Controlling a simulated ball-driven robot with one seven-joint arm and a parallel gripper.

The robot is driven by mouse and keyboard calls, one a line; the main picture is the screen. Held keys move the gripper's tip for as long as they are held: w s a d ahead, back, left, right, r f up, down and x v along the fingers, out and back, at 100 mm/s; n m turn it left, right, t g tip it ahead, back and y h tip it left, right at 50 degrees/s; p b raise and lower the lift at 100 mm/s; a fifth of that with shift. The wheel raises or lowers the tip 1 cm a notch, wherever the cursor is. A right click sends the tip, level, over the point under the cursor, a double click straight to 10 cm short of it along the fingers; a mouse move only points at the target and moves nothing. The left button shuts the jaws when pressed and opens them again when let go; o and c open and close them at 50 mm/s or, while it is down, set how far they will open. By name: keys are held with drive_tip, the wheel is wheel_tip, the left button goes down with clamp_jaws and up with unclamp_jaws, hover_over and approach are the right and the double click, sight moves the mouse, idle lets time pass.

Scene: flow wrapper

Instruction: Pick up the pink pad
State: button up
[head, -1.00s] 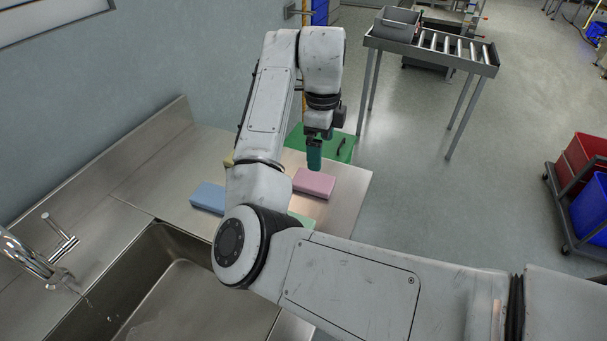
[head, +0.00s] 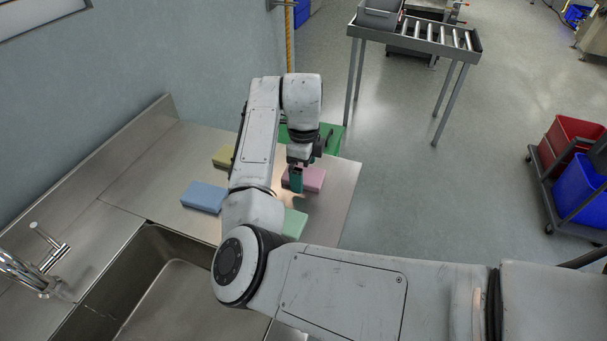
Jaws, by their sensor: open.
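The pink pad (head: 312,180) lies on the steel counter, to the right of my forearm in the head view. My gripper (head: 296,187) points down at the pad's left part and covers some of it. The gripper is open. Whether its fingers touch the pad or hover just above it I cannot tell from this view.
A blue pad (head: 204,196), a yellow pad (head: 223,156) and a pale green pad (head: 294,223) lie on the counter (head: 335,205) around my arm. A dark green board (head: 334,136) is behind the pink pad. A sink (head: 120,290) is at the lower left.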

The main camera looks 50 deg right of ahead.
drive_tip(key=shift+f, duration=0.35)
drive_tip(key=shift+c, duration=0.2)
drive_tip(key=c, duration=1.1)
drive_tip(key=shift+r, duration=0.1)
drive_tip(key=shift+r, duration=0.55)
drive_tip(key=s+r, duration=0.7)
drive_tip(key=s, duration=0.2)
drive_tip(key=s+r, duration=0.4)
drive_tip(key=s, duration=0.1)
drive_tip(key=shift+r, duration=0.35)
